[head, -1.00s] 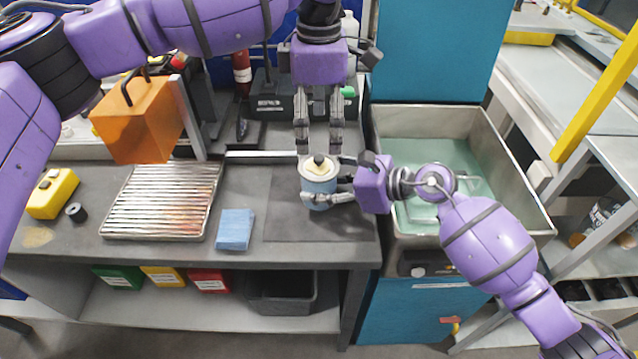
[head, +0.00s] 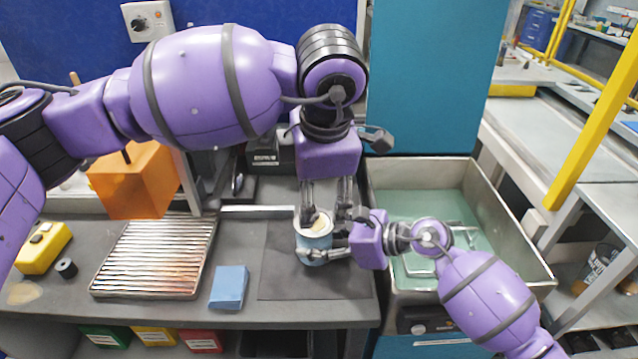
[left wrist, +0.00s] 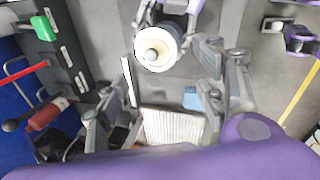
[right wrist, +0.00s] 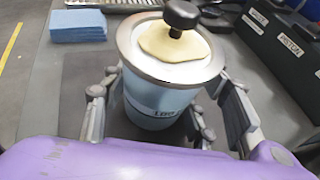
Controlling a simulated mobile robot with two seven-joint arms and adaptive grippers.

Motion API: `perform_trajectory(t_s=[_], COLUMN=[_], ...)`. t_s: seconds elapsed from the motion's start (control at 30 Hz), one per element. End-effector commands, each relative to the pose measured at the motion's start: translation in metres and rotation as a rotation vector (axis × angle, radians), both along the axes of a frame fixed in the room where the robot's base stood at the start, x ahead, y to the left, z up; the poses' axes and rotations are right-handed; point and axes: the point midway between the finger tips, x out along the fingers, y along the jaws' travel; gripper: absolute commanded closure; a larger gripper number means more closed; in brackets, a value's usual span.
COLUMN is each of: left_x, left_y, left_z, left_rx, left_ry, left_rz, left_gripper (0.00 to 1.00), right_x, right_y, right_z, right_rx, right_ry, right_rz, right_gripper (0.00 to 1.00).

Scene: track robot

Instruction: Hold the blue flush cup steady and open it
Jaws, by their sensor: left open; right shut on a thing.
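The light-blue flush cup (head: 314,251) stands upright on the dark mat, with a metal rim. Its cream lid (right wrist: 172,42) with a black knob (right wrist: 182,14) sits on top; both also show in the left wrist view, where the lid (left wrist: 163,41) is seen from above. My right gripper (head: 328,249) is shut around the cup's side, its fingers on either side of the cup in the right wrist view. My left gripper (head: 327,208) points down at the lid from behind. Its fingers are spread and empty; contact with the knob is not visible.
A metal rack (head: 155,257) and a blue cloth (head: 229,287) lie left of the cup. A water-filled sink (head: 470,215) is to the right. An orange block (head: 135,180) stands behind the rack.

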Motion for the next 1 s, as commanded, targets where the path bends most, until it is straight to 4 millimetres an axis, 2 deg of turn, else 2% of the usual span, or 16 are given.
perform_trajectory(t_s=[0.3, 0.5, 0.67, 0.93, 1.0], left_x=[0.017, 0.025, 0.028, 0.028, 0.028], left_y=[0.003, 0.004, 0.005, 0.005, 0.005], left_z=[-0.060, -0.084, -0.092, -0.093, -0.093], left_rx=[0.001, 0.000, 0.001, 0.000, 0.000], left_ry=[0.004, 0.003, 0.001, 0.001, 0.001], left_rz=[0.001, -0.001, -0.002, -0.002, -0.002], left_gripper=[0.36, 0.36, 0.36, 0.36, 0.44], right_x=[0.000, 0.000, 0.000, 0.000, 0.000], right_y=[0.000, 0.000, 0.000, 0.000, 0.000], right_z=[0.000, 0.000, 0.000, 0.000, 0.000], right_rx=[0.001, 0.001, 0.001, 0.001, 0.001], right_ry=[0.000, 0.000, 0.000, 0.000, 0.000], right_rz=[0.000, 0.000, 0.000, 0.000, 0.000], right_gripper=[0.93, 0.93, 0.93, 0.93, 0.93])
